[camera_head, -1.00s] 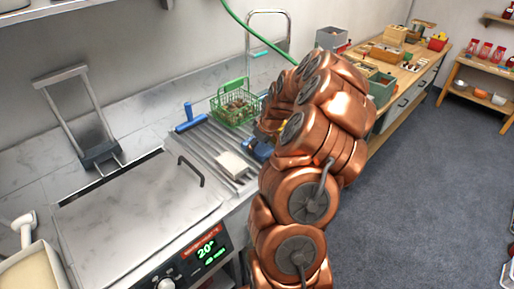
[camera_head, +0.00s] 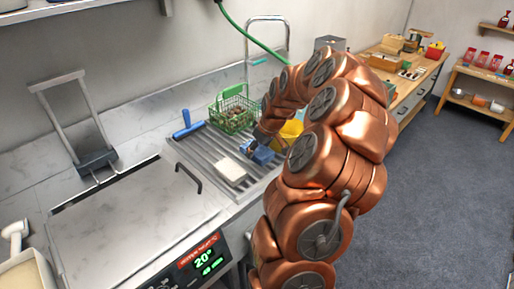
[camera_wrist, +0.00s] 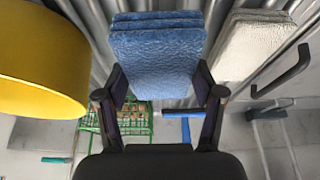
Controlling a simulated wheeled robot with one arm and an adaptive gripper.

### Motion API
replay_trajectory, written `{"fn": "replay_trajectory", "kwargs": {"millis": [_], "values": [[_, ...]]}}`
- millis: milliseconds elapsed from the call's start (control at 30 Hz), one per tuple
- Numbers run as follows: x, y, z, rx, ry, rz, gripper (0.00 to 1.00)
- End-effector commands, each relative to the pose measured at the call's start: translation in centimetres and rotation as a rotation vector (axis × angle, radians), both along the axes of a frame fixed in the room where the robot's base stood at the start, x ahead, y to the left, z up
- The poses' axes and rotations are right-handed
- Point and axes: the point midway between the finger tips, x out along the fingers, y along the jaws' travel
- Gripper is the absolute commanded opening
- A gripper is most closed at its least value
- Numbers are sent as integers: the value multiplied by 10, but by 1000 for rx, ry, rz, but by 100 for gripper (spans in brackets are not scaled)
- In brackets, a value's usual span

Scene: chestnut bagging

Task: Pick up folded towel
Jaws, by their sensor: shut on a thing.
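A blue folded towel (camera_wrist: 157,50) sits between my gripper's fingers in the wrist view, with a finger against each side. In the head view the blue towel (camera_head: 258,152) is at the right part of the ribbed drainboard (camera_head: 200,148), partly hidden by my arm. My gripper (camera_wrist: 160,95) is shut on the towel; in the head view its end is mostly hidden behind my arm. I cannot tell whether the towel is clear of the drainboard. A white folded towel (camera_head: 229,170) lies on the drainboard just left of the blue one and shows in the wrist view (camera_wrist: 248,45).
A yellow round container (camera_head: 290,132) stands close beside the blue towel, large in the wrist view (camera_wrist: 40,55). A green wire basket (camera_head: 232,110) and a blue-handled squeegee (camera_head: 187,125) are behind. A black handle (camera_head: 190,172) rises at the cooker lid's edge.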

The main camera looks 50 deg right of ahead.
Motion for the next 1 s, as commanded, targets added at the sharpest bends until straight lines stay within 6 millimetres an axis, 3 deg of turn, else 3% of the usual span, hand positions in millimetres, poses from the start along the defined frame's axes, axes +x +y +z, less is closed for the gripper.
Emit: {"fn": "replay_trajectory", "kwargs": {"millis": [600,1000], "values": [[-74,58,8,-2,-4,-2,28],[-100,78,13,-2,-3,-2,28]]}}
